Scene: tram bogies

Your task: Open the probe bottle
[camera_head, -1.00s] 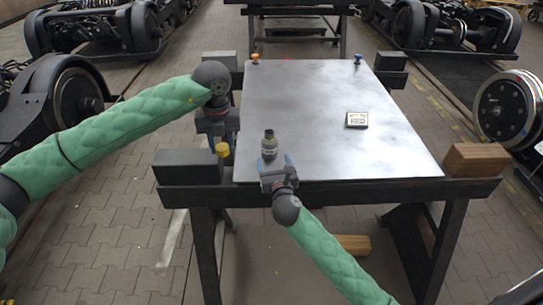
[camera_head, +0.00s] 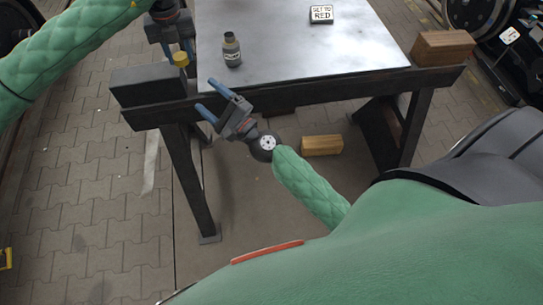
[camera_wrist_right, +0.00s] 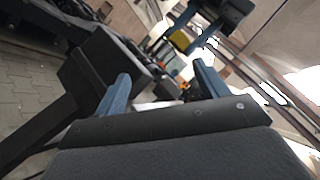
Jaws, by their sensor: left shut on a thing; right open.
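The probe bottle (camera_head: 231,50), dark with a pale label band, stands upright and without a cap near the left front part of the metal tabletop. My left gripper (camera_head: 180,53) is shut on a yellow cap (camera_head: 181,58) left of the bottle, beside the table's left edge. The cap also shows in the right wrist view (camera_wrist_right: 181,40), between the left gripper's blue fingers. My right gripper (camera_head: 209,98) is open and empty, in front of the table's front beam and apart from the bottle. Its two blue fingers also show in the right wrist view (camera_wrist_right: 160,80).
The metal tabletop (camera_head: 285,45) carries a small "SET TO RED" sign (camera_head: 321,14) and is otherwise mostly clear. A grey block (camera_head: 148,84) and a wooden block (camera_head: 444,47) sit on the dark front beam (camera_head: 330,90). Another wooden block (camera_head: 321,145) lies below the table.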

